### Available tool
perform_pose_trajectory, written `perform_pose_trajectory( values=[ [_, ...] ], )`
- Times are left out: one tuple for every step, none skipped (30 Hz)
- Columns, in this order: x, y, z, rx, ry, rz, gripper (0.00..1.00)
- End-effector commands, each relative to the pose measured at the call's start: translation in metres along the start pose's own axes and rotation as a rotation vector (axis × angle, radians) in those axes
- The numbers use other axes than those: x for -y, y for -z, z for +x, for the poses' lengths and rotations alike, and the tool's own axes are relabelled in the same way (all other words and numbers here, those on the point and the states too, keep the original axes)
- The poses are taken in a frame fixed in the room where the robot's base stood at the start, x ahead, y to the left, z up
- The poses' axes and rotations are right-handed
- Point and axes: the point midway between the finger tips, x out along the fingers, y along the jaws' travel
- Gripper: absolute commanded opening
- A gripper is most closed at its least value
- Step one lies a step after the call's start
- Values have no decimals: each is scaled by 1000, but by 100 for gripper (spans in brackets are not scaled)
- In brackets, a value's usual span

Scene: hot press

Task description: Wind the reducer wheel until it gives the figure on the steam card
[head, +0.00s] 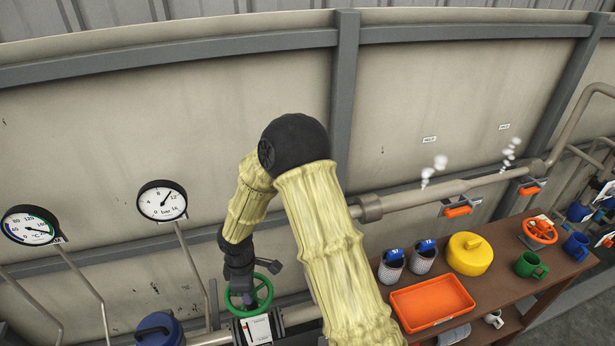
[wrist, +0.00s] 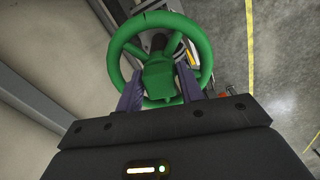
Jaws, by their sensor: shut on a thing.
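The green reducer wheel (head: 262,291) is on the pipe at the lower middle of the head view. In the wrist view the green wheel (wrist: 121,42) fills the upper middle, with its hub between my fingers. My gripper (wrist: 158,88) is shut on the wheel's hub. In the head view my gripper (head: 240,296) reaches down onto the wheel. A white card (head: 257,330) hangs just below the wheel; its print is too small to read. The pressure gauge (head: 162,201), marked bar, stands upper left of the wheel, its needle pointing up and right.
A temperature gauge (head: 30,225) stands at far left. A steam pipe (head: 430,196) with two orange-handled valves (head: 458,211) runs along the wall, with white puffs above. A brown table (head: 510,285) at right holds an orange tray (head: 433,303), a yellow lidded pot (head: 469,253) and several mugs.

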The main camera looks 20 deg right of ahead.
Motion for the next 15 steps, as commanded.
perform_pose_trajectory(
  values=[
    [-1,1,4,-1,-6,85,17],
    [-1,1,4,-1,-6,138,17],
    [-1,1,4,-2,-6,208,17],
    [-1,1,3,-2,-6,261,17],
    [-1,1,3,-2,-6,314,17],
    [-1,1,3,-3,-5,384,17],
    [-1,1,3,-3,-5,436,17],
    [-1,1,3,-3,-6,487,17],
    [-1,1,3,-3,-5,555,17],
    [-1,1,3,-3,-5,606,17],
    [-1,1,3,-3,-4,656,17],
    [-1,1,2,-3,-4,722,17],
    [-1,1,2,-3,-4,771,17],
    [-1,1,2,-3,-4,820,17],
    [-1,1,2,-2,-3,885,17]
  ],
)
